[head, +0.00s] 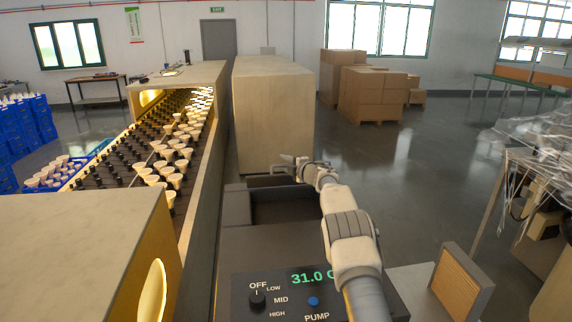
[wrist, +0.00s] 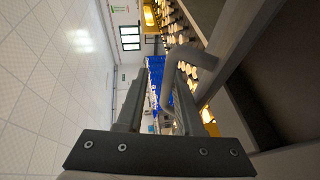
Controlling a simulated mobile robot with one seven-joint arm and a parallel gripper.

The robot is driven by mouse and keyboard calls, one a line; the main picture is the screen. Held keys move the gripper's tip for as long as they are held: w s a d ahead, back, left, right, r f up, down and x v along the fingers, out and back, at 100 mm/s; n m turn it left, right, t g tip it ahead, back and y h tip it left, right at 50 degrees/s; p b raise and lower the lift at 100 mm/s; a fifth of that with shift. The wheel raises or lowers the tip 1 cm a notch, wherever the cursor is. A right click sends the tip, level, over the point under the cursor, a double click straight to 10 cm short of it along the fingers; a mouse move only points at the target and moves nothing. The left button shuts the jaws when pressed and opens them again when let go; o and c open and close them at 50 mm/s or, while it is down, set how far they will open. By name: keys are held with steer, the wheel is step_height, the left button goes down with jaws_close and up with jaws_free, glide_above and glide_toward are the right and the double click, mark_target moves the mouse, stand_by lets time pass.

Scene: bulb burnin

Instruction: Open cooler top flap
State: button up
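The cooler is a dark grey box (head: 235,248) in the lower middle of the head view. Its front panel has a knob, a blue pump button and a display reading about 31.0 C. A recessed dark area (head: 280,207) shows in its top, behind the panel. My gripper (head: 285,163) is at the far end of the cooler, above a dark raised part (head: 268,181). In the wrist view, my gripper (wrist: 158,100) has its two fingers apart. A grey bent handle (wrist: 190,52) is close by the right finger; whether they touch is unclear.
A conveyor with several bulbs (head: 170,150) runs along the cooler's left. A large beige cabinet (head: 272,110) stands just beyond my gripper. A brown filter-like panel (head: 458,282) is at the lower right. The floor (head: 420,185) right of my arm is open.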

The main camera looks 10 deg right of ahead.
steer(key=shift+r, duration=0.45)
steer(key=shift+s+d+f+b, duration=0.3)
steer(key=shift+s+d+b, duration=0.2)
steer(key=shift+b, duration=0.4)
steer(key=shift+s+d, duration=0.1)
steer(key=shift+s, duration=0.15)
steer(key=b+v, duration=0.5)
steer(key=v, duration=1)
steer(key=shift+s, duration=0.35)
steer(key=shift+r, duration=0.15)
